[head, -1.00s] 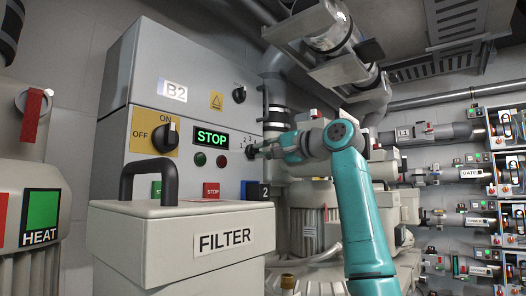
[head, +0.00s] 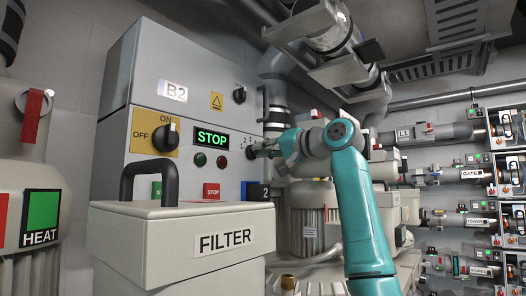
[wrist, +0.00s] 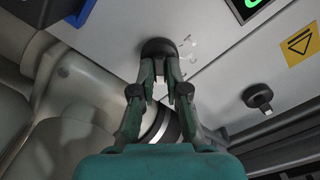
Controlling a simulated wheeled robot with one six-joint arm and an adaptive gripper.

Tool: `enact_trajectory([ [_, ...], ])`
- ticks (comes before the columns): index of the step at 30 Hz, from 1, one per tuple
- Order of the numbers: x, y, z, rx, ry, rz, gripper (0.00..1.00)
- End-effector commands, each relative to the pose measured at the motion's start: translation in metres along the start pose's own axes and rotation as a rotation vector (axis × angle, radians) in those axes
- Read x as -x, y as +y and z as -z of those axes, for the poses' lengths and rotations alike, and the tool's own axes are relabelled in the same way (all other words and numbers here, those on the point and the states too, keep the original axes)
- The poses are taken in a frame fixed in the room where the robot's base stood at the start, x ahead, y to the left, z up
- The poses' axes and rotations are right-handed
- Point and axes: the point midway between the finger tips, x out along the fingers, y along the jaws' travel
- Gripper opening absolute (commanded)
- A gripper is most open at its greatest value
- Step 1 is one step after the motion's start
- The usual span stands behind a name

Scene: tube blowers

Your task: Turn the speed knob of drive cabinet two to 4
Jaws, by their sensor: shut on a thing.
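The drive cabinet (head: 200,100) is a grey box marked B2, with a blue tag (head: 258,191) reading 2 at its lower right. Its green display (head: 211,139) reads STOP. The speed knob (wrist: 157,47) is dark and round, with a numbered scale (wrist: 190,45) beside it in the wrist view. My gripper (wrist: 160,65) is shut on the speed knob, its two fingers on either side of it. In the head view my gripper (head: 262,150) reaches the cabinet face from the right and mostly hides the knob. The knob's pointer setting cannot be read.
A black rotary switch (head: 166,137) on a yellow ON/OFF plate is left of the display. A LOCK-type knob (head: 239,95) is above. A FILTER box (head: 185,212) with a black handle stands in front. Pipes and a motor (head: 308,220) are close behind my arm.

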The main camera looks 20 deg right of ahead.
Motion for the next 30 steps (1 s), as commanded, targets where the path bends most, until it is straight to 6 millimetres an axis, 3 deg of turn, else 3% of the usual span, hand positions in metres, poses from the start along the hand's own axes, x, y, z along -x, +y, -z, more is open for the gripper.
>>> enact_trajectory([
  [10, -0.0001, -0.0002, -0.0002, 0.147, -0.001, -0.001, 0.0],
  [26, 0.0, -0.0002, -0.0003, 0.171, -0.001, -0.001, 0.0],
  [27, 0.0, -0.0001, -0.0003, 0.171, -0.001, -0.001, 0.23],
  [29, 0.0, -0.0002, -0.0002, 0.171, -0.001, -0.001, 0.38],
  [30, 0.0, -0.0002, -0.0002, 0.171, -0.001, -0.001, 0.39],
])
